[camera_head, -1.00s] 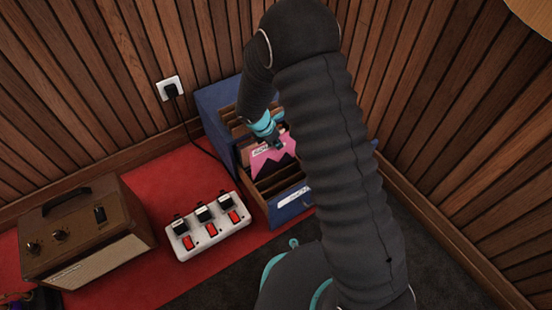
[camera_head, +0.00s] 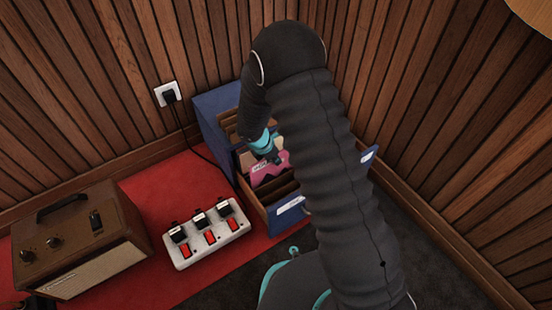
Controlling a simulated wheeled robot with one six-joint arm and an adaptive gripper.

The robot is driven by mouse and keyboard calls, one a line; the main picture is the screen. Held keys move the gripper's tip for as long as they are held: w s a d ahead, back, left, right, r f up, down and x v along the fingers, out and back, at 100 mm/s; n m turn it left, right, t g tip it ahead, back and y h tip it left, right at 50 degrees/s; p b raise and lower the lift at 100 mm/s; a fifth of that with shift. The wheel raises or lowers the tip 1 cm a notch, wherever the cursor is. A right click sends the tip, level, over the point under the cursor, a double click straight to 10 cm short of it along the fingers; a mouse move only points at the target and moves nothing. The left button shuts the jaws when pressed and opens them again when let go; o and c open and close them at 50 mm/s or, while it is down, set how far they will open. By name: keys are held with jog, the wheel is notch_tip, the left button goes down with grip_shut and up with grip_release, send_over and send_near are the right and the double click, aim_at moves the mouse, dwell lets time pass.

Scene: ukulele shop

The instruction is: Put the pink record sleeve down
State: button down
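The pink record sleeve (camera_head: 268,171) stands in the open drawer of the blue record cabinet (camera_head: 217,105), between the wooden dividers. A white label and part of a dark pattern show on it. It sits lower in the drawer, with its bottom hidden behind a divider. My gripper (camera_head: 272,157) is at its top edge, pointing down. The fingertips are small and partly hidden by the sleeve and the arm, so I cannot tell whether they are shut on it. My arm hides the right part of the drawer.
A white pedal or switch board (camera_head: 206,236) with black plugs and red switches lies on the red carpet (camera_head: 165,175), left of the drawer. A brown amplifier (camera_head: 82,240) stands farther left. A black cable runs from the wall socket (camera_head: 168,93). Wood-slat walls close the corner behind.

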jog(key=shift+f, duration=0.35)
jog(key=c, duration=1.3)
grip_release()
jog(key=shift+r, duration=0.1)
